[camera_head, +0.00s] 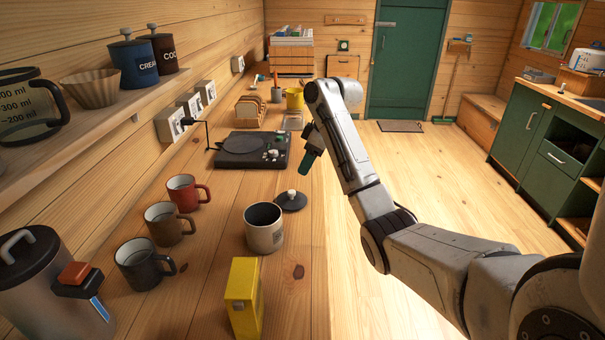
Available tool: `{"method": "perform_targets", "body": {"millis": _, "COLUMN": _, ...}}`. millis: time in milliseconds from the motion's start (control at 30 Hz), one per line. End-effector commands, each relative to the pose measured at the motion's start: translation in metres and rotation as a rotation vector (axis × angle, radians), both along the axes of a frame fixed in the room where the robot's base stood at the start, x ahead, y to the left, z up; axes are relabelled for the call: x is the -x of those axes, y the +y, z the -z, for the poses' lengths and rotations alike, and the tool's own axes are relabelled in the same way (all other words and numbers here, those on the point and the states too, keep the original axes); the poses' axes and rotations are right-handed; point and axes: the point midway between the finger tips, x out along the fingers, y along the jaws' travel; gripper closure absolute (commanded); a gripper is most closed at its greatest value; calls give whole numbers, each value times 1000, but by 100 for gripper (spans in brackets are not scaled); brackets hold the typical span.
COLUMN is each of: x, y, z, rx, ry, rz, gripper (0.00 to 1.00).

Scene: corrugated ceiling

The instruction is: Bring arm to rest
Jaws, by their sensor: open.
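My arm (345,150) reaches in from the lower right and extends forward over the right edge of the wooden counter (215,235). My gripper (309,160) shows just left of the forearm, pointing down, dark with a green lower part. It is open, with nothing visibly held. Part of it is hidden behind the arm. It is to the right of the black turntable-like device (250,150) and beyond the dark round lid (291,200). From this view I cannot tell its exact height above the counter.
A white canister (264,229), a yellow box (244,298), a red mug (186,193), a brown mug (168,224), a dark mug (142,264) and a steel pot (50,290) stand on the counter. Open floor (425,170) lies right of it, before green cabinets (525,130).

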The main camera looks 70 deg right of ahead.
Motion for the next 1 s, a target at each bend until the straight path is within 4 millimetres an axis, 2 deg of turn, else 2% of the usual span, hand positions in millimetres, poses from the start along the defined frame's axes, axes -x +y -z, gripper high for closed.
{"method": "perform_targets", "body": {"millis": 200, "x": 4, "y": 0, "z": -8, "rx": -1, "ry": -1, "rz": 1, "gripper": 49}}
{"method": "perform_targets", "body": {"millis": 767, "x": 3, "y": 0, "z": -9, "rx": 0, "ry": 0, "rz": 0, "gripper": 49}}
{"method": "perform_targets", "body": {"millis": 867, "x": 3, "y": 0, "z": -19, "rx": 0, "ry": -1, "rz": 0, "gripper": 49}}
{"method": "perform_targets", "body": {"millis": 1000, "x": 3, "y": 0, "z": -47, "rx": 0, "ry": -1, "rz": 0, "gripper": 49}}
